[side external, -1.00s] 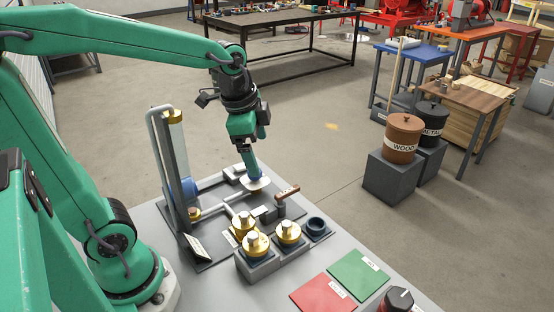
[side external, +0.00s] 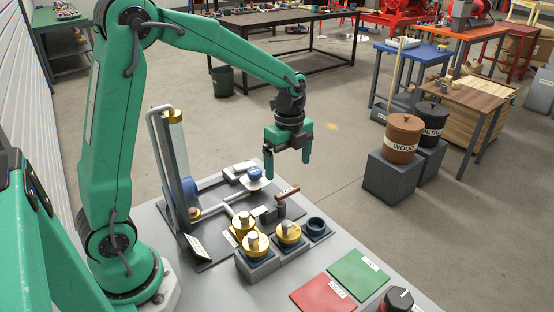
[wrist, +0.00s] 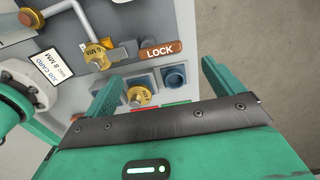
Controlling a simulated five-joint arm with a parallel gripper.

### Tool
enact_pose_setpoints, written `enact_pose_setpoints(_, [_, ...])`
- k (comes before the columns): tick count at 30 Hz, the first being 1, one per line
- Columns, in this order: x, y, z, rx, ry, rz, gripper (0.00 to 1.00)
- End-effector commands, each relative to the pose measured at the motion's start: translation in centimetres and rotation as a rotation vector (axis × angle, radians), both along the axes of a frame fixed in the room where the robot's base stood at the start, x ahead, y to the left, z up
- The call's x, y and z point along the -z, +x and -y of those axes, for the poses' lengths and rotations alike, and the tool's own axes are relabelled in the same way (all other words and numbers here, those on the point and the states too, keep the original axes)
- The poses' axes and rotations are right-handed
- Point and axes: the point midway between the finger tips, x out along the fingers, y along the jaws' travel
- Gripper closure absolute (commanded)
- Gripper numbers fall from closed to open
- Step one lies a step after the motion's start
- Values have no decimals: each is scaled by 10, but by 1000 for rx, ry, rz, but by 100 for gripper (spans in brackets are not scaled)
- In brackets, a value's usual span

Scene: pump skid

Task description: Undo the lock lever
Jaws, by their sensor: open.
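The lock lever (side external: 287,192) has a brown handle on a dark post on the skid plate. In the wrist view the lever's handle (wrist: 160,50) reads LOCK and points right, just beyond my fingers. My gripper (side external: 288,160) is open and empty, raised above the lever and pointing down, with clear air between them. In the wrist view its two green fingers (wrist: 160,88) are spread, with the lever's handle lying ahead of the gap. Neither finger touches the lever.
A blue knob (side external: 255,174) sits on a white flange left of the lever. Brass-topped parts (side external: 256,243) stand in grey holders in front, beside an empty dark socket (side external: 317,226). A clear column (side external: 178,150) rises at left. Red (side external: 322,290) and green (side external: 358,273) mats lie at front right.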

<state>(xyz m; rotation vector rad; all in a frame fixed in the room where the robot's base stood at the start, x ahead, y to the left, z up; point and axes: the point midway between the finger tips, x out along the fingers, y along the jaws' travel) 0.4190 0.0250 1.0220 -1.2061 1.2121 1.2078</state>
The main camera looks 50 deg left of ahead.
Motion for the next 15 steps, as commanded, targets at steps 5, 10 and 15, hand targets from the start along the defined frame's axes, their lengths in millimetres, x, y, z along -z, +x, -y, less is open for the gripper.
enact_pose_setpoints(5, [2,0,0,-2,0,0,7])
enact_pose_setpoints(10, [13,0,0,-2,0,-1,7])
enact_pose_setpoints(15, [32,-1,0,-3,0,-2,7])
